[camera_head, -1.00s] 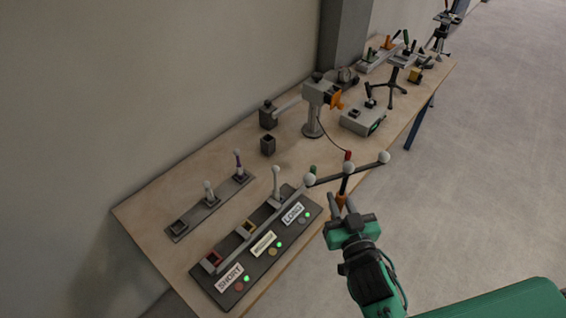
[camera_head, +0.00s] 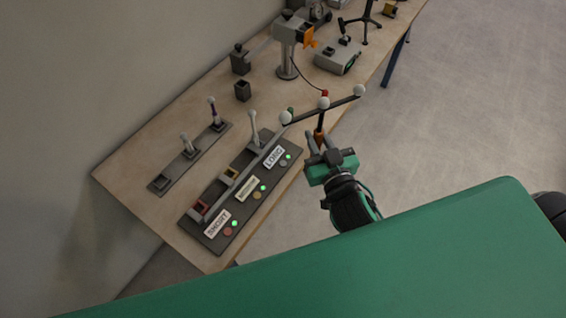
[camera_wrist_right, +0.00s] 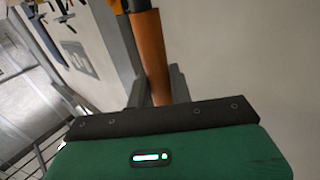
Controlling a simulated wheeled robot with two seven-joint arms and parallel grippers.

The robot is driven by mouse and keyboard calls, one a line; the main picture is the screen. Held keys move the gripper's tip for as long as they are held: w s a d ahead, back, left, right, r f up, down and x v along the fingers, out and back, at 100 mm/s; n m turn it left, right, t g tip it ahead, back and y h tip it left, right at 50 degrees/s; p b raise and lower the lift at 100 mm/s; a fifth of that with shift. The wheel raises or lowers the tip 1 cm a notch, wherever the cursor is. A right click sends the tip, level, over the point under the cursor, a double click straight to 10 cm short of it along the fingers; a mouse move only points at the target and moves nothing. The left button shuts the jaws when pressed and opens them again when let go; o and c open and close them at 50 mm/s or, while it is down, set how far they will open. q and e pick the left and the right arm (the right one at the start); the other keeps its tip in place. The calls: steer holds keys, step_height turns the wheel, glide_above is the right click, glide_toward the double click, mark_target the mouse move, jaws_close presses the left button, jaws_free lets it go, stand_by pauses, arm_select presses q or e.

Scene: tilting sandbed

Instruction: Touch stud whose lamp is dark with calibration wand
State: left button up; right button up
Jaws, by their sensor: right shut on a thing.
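My right gripper (camera_head: 322,157) is shut on the orange handle of the calibration wand (camera_head: 319,136). The handle also shows between the fingers in the right wrist view (camera_wrist_right: 151,55). The wand has a dark crossbar with white balls along it, held in the air beyond the panel's right end. A dark panel (camera_head: 212,238) on the table carries SHORT, middle and LONG plates. Beside each plate are a small green lamp and a round disc. The SHORT lamp (camera_head: 235,223) and middle lamp (camera_head: 263,187) glow; the LONG lamp (camera_head: 289,156) looks dimmer. My left gripper is out of view.
A rail with upright posts (camera_head: 190,158) lies left of the panel on the wooden table (camera_head: 140,180). A grey stand with an orange part (camera_head: 287,60) and a grey box (camera_head: 338,60) stand farther back. The floor right of the table is clear.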

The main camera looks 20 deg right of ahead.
stand_by(0.4)
steer(key=w+a+f+b, duration=0.2)
steer(key=w+a+b, duration=0.25)
steer(key=w, duration=0.75)
step_height(320, 180, down, 7)
steer(key=b, duration=0.4)
steer(key=shift+s+a+r+b, duration=0.15)
steer(key=shift+s+r+b, duration=0.05)
steer(key=shift+s+b, duration=0.1)
steer(key=shift+r, duration=0.15)
stand_by(1.0)
step_height(320, 180, up, 6)
steer(key=p, duration=0.5)
steer(key=shift+p, duration=0.35)
